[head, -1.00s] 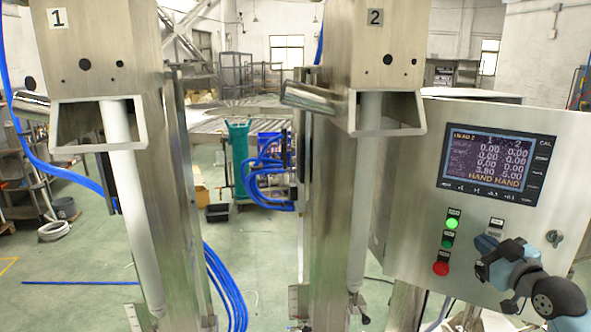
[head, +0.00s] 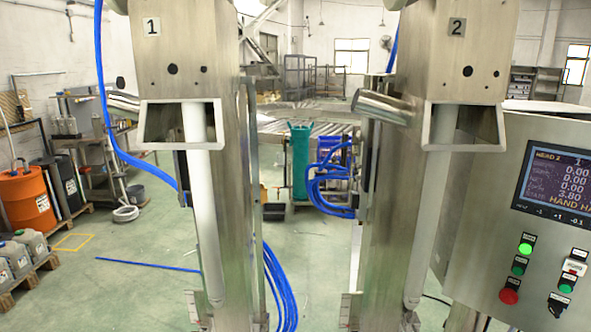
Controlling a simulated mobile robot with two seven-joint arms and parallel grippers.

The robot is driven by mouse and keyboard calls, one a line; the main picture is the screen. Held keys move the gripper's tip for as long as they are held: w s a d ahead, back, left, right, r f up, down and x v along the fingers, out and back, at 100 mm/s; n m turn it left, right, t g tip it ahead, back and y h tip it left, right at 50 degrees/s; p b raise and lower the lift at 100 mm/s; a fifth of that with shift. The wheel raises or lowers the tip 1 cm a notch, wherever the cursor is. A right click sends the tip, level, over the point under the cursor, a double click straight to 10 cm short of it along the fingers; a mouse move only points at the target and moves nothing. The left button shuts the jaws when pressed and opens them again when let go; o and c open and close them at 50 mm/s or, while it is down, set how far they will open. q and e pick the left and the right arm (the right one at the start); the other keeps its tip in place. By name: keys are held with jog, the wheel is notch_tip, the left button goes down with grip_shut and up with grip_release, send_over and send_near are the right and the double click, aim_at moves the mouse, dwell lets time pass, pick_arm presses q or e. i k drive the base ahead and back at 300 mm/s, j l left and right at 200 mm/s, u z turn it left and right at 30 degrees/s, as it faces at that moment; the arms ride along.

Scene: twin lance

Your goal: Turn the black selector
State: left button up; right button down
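The control panel (head: 480,200) is a steel box at the right, cut off by the picture's right edge. A small black selector (head: 558,304) sits low on its face, below a green button (head: 566,286). It is too small for me to tell which way it points. A white-labelled switch (head: 573,268) is above that green button. A lit green lamp (head: 525,248), another green button (head: 519,266) and a red button (head: 508,296) form a column to the left. Neither of my grippers is in view.
Two steel filling columns, marked 1 (head: 200,60) and 2 (head: 455,60), stand in front, each with a white lance. A screen (head: 553,190) is above the buttons. Green floor shows between.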

aim_at(556, 310)
jog(key=z, duration=0.6)
jog(key=l+z, duration=0.3)
jog(key=i+l+z, duration=0.1)
jog(key=l+z, duration=0.2)
jog(key=i+l, duration=0.15)
jog(key=l, duration=0.25)
jog(key=i+l, duration=0.1)
jog(key=l, duration=0.35)
jog(key=i+l, duration=0.15)
jog(key=l, duration=0.25)
